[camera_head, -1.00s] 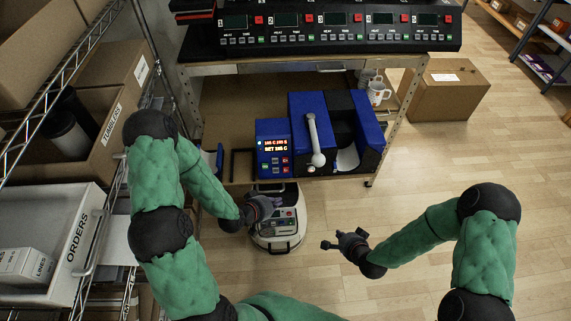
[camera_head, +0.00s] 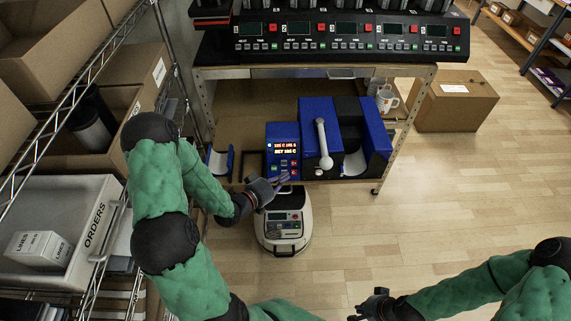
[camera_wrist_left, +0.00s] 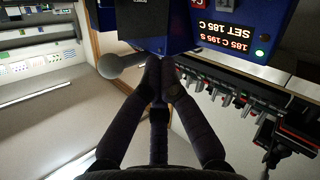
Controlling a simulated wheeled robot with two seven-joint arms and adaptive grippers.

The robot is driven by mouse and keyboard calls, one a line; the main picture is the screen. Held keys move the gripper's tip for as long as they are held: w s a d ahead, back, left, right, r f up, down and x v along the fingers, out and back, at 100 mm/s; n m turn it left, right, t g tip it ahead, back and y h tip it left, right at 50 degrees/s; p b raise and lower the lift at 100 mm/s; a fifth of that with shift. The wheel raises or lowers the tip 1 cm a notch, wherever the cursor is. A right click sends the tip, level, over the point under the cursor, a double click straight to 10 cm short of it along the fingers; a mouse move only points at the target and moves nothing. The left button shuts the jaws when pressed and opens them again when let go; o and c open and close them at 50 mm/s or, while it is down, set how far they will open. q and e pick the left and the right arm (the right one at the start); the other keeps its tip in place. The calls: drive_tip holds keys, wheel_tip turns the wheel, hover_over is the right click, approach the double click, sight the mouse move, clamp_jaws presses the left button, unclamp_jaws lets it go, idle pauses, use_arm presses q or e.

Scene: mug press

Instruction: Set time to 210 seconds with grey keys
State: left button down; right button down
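The blue mug press (camera_head: 311,128) stands on the lower shelf, with its lever and ball knob (camera_head: 326,163) in front. In the left wrist view the display (camera_wrist_left: 232,32) appears upside down and reads 185 C, 195 S, SET 185 C. My left gripper (camera_head: 283,181) is just below and in front of the keys, its fingers together and empty (camera_wrist_left: 160,65); contact with a key cannot be told. My right gripper (camera_head: 364,305) is open and empty, low over the floor.
A row of timer controllers (camera_head: 345,36) fills the upper bench. A white mug (camera_head: 386,99) stands behind the press at right. A white and black device (camera_head: 283,228) stands on the floor below. Shelving stands left.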

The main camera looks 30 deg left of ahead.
use_arm(q)
drive_tip(key=b, duration=0.3)
approach(291, 161)
drive_tip(key=w+d, duration=0.2)
drive_tip(key=w, duration=0.1)
drive_tip(key=shift+d+f, duration=0.15)
drive_tip(key=shift+f, duration=0.1)
drive_tip(key=shift+w+a+f+b, duration=0.3)
drive_tip(key=shift+w+a+b, duration=0.15)
drive_tip(key=shift+w, duration=0.2)
drive_tip(key=shift+w+f, duration=0.1)
idle(0.7)
drive_tip(key=shift+w+a+f, duration=0.1)
drive_tip(key=shift+w, duration=0.1)
drive_tip(key=shift+w+a+f+b, duration=0.2)
drive_tip(key=shift+w+f+b, duration=0.1)
drive_tip(key=shift+b, duration=0.2)
idle(0.8)
drive_tip(key=shift+r, duration=0.15)
drive_tip(key=shift+s+d+r+p, duration=0.35)
drive_tip(key=shift+s+p, duration=0.05)
drive_tip(key=shift+s, duration=0.25)
drive_tip(key=shift+r, duration=0.1)
